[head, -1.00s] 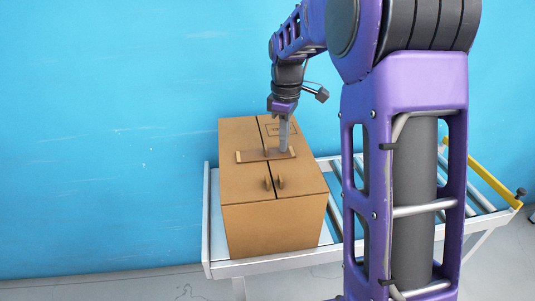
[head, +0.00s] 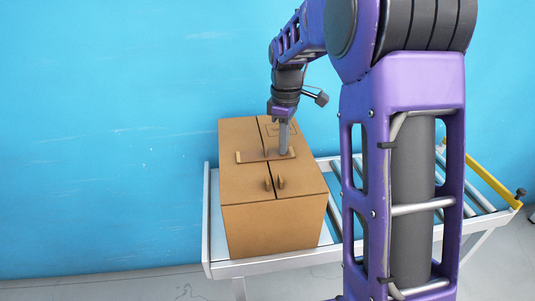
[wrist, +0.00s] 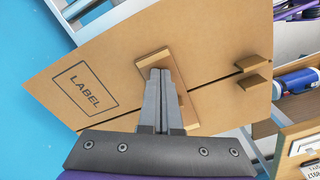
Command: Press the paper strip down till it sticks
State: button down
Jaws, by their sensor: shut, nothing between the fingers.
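The paper strip (head: 247,157) is a brown band lying across the centre seam on top of a closed cardboard box (head: 272,225). In the wrist view the strip (wrist: 187,110) looks slightly thick at its edge, and I cannot tell whether it lies fully flat. My gripper (head: 284,152) is shut and empty, pointing down at the right part of the strip. In the wrist view the shut fingertips (wrist: 160,73) overlap the strip; contact is not clear. The fingers hide part of it.
Two small brown tabs (head: 274,183) stand up from the box top in front of the strip. A printed label (wrist: 85,91) is on the box top. The box stands on a roller conveyor (head: 333,168) with a yellow rail (head: 485,180). A blue wall (head: 110,130) is behind.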

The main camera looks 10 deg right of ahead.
jog(key=shift+r+p, duration=2.65)
jog(key=shift+r, duration=0.35)
